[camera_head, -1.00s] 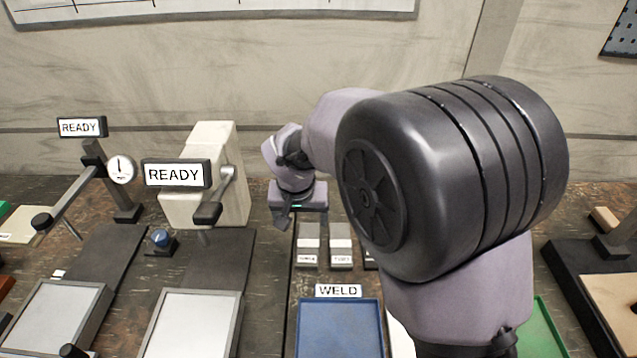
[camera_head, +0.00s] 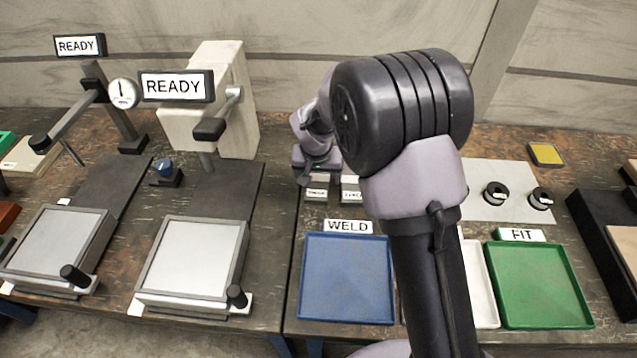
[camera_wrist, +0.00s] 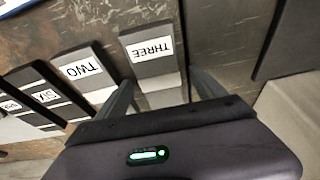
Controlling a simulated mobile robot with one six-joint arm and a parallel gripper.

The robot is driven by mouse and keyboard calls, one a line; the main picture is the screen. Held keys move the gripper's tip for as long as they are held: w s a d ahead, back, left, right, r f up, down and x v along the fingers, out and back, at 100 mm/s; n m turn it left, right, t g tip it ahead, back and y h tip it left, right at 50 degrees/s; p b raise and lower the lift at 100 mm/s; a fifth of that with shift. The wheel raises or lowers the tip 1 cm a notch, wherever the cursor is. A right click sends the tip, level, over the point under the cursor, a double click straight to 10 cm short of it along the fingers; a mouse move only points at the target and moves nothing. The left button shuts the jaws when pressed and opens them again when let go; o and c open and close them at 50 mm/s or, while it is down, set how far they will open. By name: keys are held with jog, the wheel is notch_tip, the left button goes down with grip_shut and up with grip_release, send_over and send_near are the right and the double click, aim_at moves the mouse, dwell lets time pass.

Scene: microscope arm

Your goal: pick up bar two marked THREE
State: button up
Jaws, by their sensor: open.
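The bar marked THREE (camera_wrist: 152,68) is grey with a white label, upside down in the wrist view. My gripper (camera_wrist: 162,80) is open, with one finger on each side of this bar's near part. I cannot tell its height above the bar or whether it touches. The bar marked TWO (camera_wrist: 88,72) lies beside it on the left, close to my left finger. In the head view my gripper (camera_head: 316,172) is over the back of the bar row, and the front of a left bar (camera_head: 316,194) shows below it. My arm hides part of the row.
Further bars, one marked SIX (camera_wrist: 45,95), lie left in the wrist view. In the head view a blue WELD tray (camera_head: 347,278) and green FIT tray (camera_head: 540,285) stand in front. Two READY stations, one with a pale block (camera_head: 235,130), stand left.

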aim_at(319, 174)
grip_shut()
jog(key=shift+w+r, duration=0.1)
jog(key=shift+r, duration=0.05)
jog(key=shift+r+p, duration=0.9)
jog(key=shift+r, duration=1.1)
jog(key=s+d, duration=0.2)
jog(key=s, duration=0.2)
jog(key=s+d+p, duration=0.1)
jog(key=s+d, duration=0.2)
jog(key=s, duration=0.2)
jog(key=s+d+r, duration=0.1)
jog(key=s+d, duration=0.1)
jog(key=s, duration=0.2)
jog(key=shift+s+d, duration=0.35)
jog(key=shift+s, duration=0.05)
jog(key=shift+s+d, duration=0.1)
